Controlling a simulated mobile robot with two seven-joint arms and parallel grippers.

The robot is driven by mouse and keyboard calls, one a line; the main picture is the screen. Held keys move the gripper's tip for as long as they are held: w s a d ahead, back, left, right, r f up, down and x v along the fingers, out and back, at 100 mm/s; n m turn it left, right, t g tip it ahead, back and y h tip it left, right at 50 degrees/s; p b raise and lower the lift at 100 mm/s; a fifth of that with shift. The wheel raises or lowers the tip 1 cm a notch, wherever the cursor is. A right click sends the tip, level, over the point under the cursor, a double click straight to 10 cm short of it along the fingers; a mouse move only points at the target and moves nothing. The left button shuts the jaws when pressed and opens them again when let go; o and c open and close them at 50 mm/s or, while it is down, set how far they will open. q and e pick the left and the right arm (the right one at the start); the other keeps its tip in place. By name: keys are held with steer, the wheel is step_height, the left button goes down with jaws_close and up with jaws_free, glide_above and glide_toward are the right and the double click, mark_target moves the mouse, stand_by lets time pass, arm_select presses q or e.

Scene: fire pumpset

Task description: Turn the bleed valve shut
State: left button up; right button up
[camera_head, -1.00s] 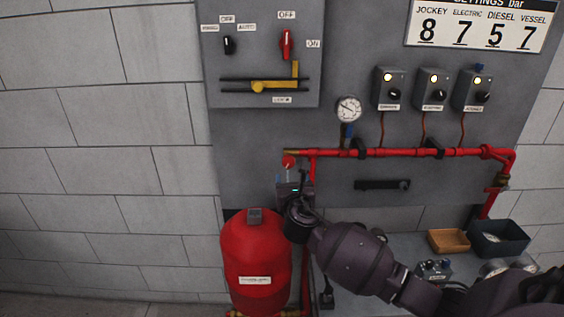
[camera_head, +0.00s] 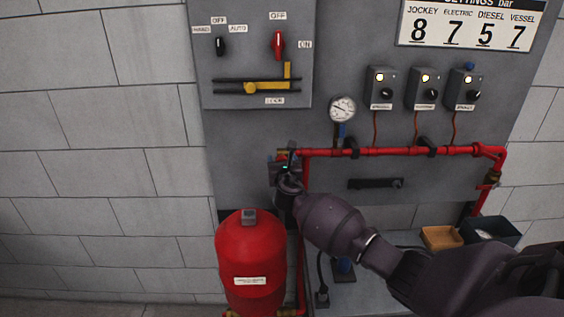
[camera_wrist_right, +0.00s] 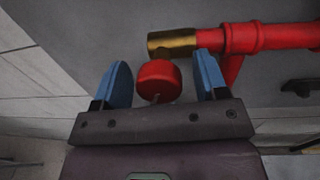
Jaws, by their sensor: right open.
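The bleed valve shows as a round red knob (camera_wrist_right: 158,80) in the right wrist view. It sits below a brass fitting (camera_wrist_right: 172,43) at the left end of the red pipe (camera_wrist_right: 270,37). My right gripper (camera_wrist_right: 162,60) is open, with one blue finger on each side of the knob and a visible gap to each. In the head view my right gripper (camera_head: 283,160) is at the left end of the red pipe (camera_head: 390,152) and mostly hides the valve. My left gripper is not in view.
A red pressure vessel (camera_head: 250,255) stands below and left of my right gripper. A round gauge (camera_head: 342,109) and a grey switch panel (camera_head: 250,55) are above. An orange tray (camera_head: 441,237) and a dark bin (camera_head: 490,232) sit at lower right.

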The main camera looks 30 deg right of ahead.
steer(key=c, duration=0.9)
